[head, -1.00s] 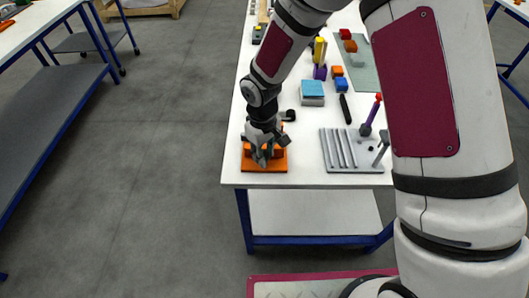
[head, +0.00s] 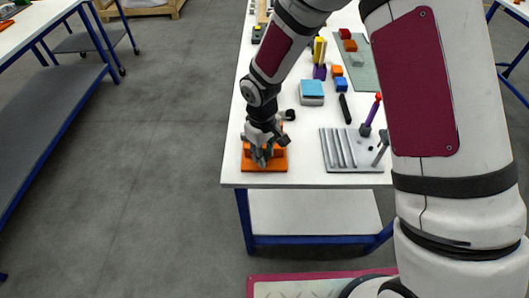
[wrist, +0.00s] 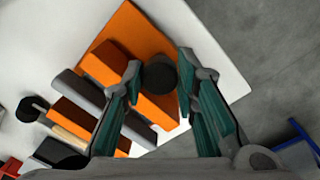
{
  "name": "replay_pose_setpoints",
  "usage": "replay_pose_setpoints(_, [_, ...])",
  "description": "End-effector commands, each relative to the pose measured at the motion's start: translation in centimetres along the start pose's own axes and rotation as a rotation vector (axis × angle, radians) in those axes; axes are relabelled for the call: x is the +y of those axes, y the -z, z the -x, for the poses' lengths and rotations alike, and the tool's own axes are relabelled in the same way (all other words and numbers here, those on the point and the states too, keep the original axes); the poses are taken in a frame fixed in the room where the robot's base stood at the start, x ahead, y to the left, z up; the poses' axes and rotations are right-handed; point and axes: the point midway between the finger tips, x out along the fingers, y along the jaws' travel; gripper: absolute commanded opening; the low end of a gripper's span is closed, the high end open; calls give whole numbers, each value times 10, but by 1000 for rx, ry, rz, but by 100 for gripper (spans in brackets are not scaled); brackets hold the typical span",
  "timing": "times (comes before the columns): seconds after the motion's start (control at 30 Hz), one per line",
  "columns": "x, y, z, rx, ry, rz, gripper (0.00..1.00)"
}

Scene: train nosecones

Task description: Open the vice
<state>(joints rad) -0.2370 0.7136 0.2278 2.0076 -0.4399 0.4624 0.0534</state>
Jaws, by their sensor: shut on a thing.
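The vice is an orange block assembly with grey bars on an orange base plate (head: 279,166), at the near left corner of the white table. In the wrist view its orange body (wrist: 105,68) runs diagonally, and a dark round handle knob (wrist: 160,76) stands between my fingers. My gripper (head: 262,158) points down over the vice; in the wrist view its green-padded fingers (wrist: 160,90) are on either side of the knob, shut on it. A light tan strip (wrist: 70,138) lies along the vice's lower left part. My gripper hides much of the vice in the head view.
A black-ended item (head: 289,115) lies behind the vice. A grey grooved fixture (head: 338,150), a black bar (head: 345,108) and a blue-topped block (head: 312,88) stand to the right. The table edge is close to the vice, with open floor to the left.

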Motion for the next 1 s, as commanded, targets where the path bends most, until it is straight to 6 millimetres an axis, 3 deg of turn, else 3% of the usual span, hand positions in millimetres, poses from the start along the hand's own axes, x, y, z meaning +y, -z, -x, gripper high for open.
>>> replay_pose_setpoints(0.03, [-1,8,3,21,-2,6,0])
replay_pose_setpoints(0.17, [-1,8,3,21,-2,6,0])
replay_pose_setpoints(0.2, [-1,8,3,21,-2,6,32])
replay_pose_setpoints(0.3, [0,8,3,21,-2,6,48])
replay_pose_setpoints(0.77, [0,8,4,20,-3,4,48])
replay_pose_setpoints(1.0, [0,7,18,20,-3,2,48])
